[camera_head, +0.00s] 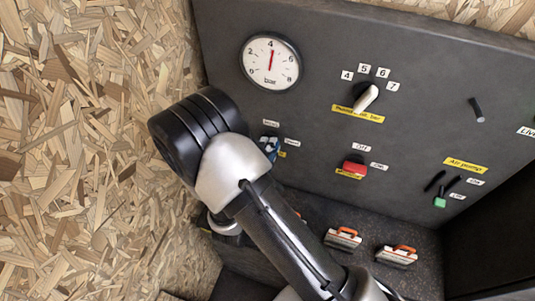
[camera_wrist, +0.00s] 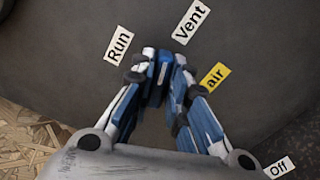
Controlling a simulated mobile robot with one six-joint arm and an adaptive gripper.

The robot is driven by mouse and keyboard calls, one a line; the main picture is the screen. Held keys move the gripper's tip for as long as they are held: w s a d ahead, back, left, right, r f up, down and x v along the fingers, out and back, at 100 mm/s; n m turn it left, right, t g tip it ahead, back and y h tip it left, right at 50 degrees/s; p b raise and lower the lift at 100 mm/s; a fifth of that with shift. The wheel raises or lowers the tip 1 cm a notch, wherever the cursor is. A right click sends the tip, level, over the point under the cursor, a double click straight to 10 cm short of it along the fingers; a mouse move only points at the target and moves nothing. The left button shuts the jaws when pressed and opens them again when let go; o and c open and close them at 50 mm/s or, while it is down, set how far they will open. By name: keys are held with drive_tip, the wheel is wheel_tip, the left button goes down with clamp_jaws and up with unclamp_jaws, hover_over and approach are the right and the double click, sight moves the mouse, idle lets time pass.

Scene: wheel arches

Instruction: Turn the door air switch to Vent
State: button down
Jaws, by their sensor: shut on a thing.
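The door air switch (camera_wrist: 166,56) is a small blue lever on the dark panel, mostly hidden between my fingers. A "Run" label (camera_wrist: 119,46) is at its upper left and a "Vent" label (camera_wrist: 190,22) at its upper right in the wrist view. A yellow label (camera_wrist: 213,78) ending in "air" is partly covered by my right finger. My gripper (camera_wrist: 164,68) is shut on the switch, with one finger on each side. In the head view my gripper (camera_head: 269,149) is largely hidden behind my wrist. Which label the lever points to is not clear.
A pressure gauge (camera_head: 270,62) is above. A black-and-white selector knob (camera_head: 366,97) and a red switch (camera_head: 354,167) are to the right. A chipboard wall (camera_head: 80,150) is close on the left.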

drive_tip(key=shift+f+m+b, duration=0.25)
drive_tip(key=shift+m+b, duration=1.55)
drive_tip(key=shift+b, duration=0.1)
drive_tip(key=c, duration=1.6)
unclamp_jaws()
drive_tip(key=shift+r, duration=0.1)
drive_tip(key=shift+o, duration=0.2)
drive_tip(key=v, duration=1.2)
drive_tip(key=shift+d+r, duration=0.1)
